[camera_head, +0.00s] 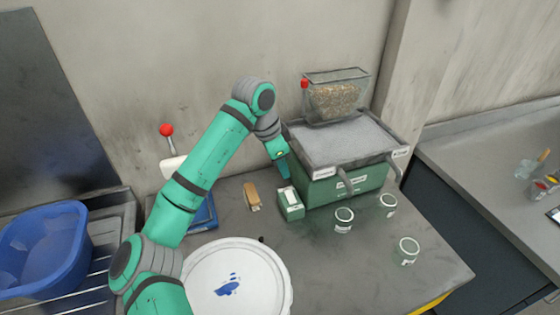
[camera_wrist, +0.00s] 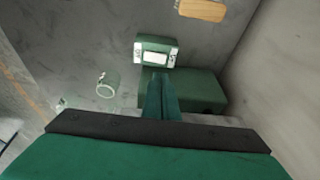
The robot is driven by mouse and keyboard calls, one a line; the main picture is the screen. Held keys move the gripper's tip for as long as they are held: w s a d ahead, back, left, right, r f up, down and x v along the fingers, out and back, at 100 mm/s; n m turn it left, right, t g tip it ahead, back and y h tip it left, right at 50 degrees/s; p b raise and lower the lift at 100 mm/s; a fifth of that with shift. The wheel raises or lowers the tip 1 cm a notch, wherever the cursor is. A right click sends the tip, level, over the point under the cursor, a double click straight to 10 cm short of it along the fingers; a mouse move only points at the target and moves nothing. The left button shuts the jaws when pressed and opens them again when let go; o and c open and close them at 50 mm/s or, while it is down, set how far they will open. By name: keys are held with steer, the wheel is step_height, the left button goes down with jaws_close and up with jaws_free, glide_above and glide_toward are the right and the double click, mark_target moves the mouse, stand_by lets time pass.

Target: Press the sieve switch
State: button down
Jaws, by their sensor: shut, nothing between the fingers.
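The sieve switch (camera_head: 291,203) is a small green box with a white rocker on top, standing on the grey table in front of the green sieve machine (camera_head: 345,187). In the wrist view the switch (camera_wrist: 156,52) lies just beyond my fingertips, its white face showing marks at both ends. My gripper (camera_head: 285,174) is above and slightly behind the switch, close to the machine's left side. Its fingers (camera_wrist: 161,78) are closed together with nothing between them. They look apart from the rocker, though the exact gap is hard to judge.
A glass hopper of grains (camera_head: 335,97) with a red knob stands over the sieve tray. Several glass jars (camera_head: 343,220) stand right of the switch. A wooden-handled brush (camera_head: 252,196) lies to its left. A white bucket (camera_head: 238,280) stands in front.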

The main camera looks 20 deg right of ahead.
mark_target(289, 192)
steer(key=x, duration=0.5)
steer(key=a+x, duration=0.1)
steer(key=x, duration=0.2)
steer(key=shift+w+a+f, duration=0.1)
steer(key=shift+w+f, duration=0.05)
